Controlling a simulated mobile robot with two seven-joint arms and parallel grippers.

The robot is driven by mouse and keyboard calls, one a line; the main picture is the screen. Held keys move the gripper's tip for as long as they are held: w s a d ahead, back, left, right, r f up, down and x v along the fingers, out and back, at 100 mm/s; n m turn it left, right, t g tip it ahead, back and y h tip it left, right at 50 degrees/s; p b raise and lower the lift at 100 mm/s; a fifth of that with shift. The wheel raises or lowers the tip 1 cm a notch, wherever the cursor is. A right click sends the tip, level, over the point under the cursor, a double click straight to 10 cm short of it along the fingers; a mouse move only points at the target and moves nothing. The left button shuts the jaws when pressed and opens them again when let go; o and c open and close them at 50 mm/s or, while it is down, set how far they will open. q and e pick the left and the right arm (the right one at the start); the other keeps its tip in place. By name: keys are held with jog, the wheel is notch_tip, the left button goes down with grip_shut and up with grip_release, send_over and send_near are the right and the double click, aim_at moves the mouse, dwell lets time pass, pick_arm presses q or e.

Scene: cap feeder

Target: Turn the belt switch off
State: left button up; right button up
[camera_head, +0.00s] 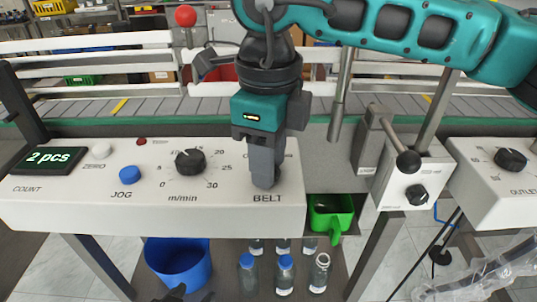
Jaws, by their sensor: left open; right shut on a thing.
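The white control panel (225,215) stands in front of the belt. Its BELT label (267,198) shows at the right end, just below my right gripper (265,184). My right gripper points down from the teal arm, its fingers shut at the belt switch's place right above the label. The fingers hide the switch, so its setting cannot be seen. My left gripper (190,295) shows only as dark tips at the bottom edge, near the blue bin. It is open and well below the panel.
A blue bin (178,265), several bottles (285,275) and a green scoop (330,215) are below. A black-knobbed lever (408,161) stands right.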

jog(key=o, duration=1)
jog(key=shift+o, duration=0.2)
notch_tip(320, 180, up, 13)
jog(key=p, duration=0.2)
